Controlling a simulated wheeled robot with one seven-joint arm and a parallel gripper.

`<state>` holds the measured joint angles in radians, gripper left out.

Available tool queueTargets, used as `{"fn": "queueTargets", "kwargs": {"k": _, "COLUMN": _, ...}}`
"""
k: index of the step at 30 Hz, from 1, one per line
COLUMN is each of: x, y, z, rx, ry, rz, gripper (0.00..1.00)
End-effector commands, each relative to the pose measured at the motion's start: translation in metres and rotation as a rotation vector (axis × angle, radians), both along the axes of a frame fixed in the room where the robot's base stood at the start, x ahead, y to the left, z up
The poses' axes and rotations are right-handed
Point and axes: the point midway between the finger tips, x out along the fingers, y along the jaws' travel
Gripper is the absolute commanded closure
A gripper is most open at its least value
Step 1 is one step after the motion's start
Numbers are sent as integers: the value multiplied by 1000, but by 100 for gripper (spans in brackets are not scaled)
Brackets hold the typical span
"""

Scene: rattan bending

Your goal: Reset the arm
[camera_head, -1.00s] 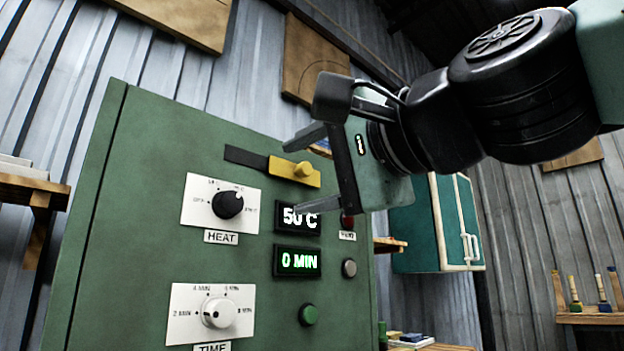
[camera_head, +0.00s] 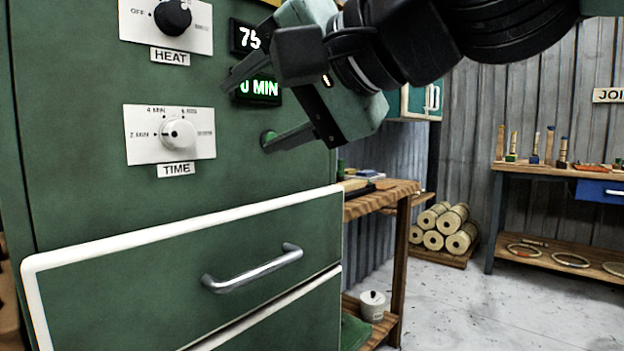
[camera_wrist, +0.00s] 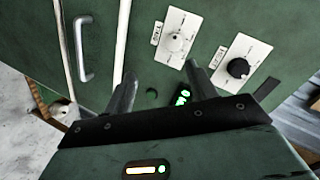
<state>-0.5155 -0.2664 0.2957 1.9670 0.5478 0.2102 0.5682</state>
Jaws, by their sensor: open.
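My gripper (camera_head: 248,117) is open and empty, in front of the green cabinet's control panel. It also shows in the wrist view (camera_wrist: 160,72), with its two fingers apart and pointing at the panel. The lower fingertip overlaps the green button (camera_head: 266,136) in the head view; I cannot tell whether it touches. The upper finger and gripper body partly cover the heat display (camera_head: 247,37), which reads 75, and the time display (camera_head: 262,90), which reads 0 MIN. The HEAT knob (camera_head: 173,16) and the TIME knob (camera_head: 178,134) are left of the gripper.
Below the panel is a white-edged drawer (camera_head: 120,290) with a metal handle (camera_head: 252,268). A wooden side table (camera_head: 385,195) stands right of the cabinet. Farther right are rattan rolls (camera_head: 440,230) and a workbench (camera_head: 540,170). The floor (camera_head: 480,310) between is clear.

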Motion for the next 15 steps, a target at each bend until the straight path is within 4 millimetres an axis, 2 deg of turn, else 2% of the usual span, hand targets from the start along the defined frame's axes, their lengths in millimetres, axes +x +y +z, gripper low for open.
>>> {"fn": "queueTargets", "kwargs": {"k": 1, "x": 0, "y": -5, "z": -41, "rx": -114, "ry": 20, "rz": 27, "gripper": 43}}
{"fn": "queueTargets", "kwargs": {"k": 3, "x": -4, "y": -15, "z": -91, "rx": -264, "ry": 39, "rz": 78, "gripper": 43}}
{"fn": "queueTargets", "kwargs": {"k": 5, "x": -11, "y": -26, "z": -134, "rx": -393, "ry": 58, "rz": 130, "gripper": 43}}
{"fn": "queueTargets", "kwargs": {"k": 6, "x": -17, "y": -36, "z": -161, "rx": -477, "ry": 74, "rz": 167, "gripper": 43}}
{"fn": "queueTargets", "kwargs": {"k": 9, "x": -36, "y": -65, "z": -223, "rx": -674, "ry": 119, "rz": 277, "gripper": 43}}
{"fn": "queueTargets", "kwargs": {"k": 12, "x": -57, "y": -96, "z": -271, "rx": -836, "ry": 165, "rz": 388, "gripper": 43}}
{"fn": "queueTargets", "kwargs": {"k": 15, "x": -79, "y": -126, "z": -307, "rx": -964, "ry": 210, "rz": 493, "gripper": 43}}
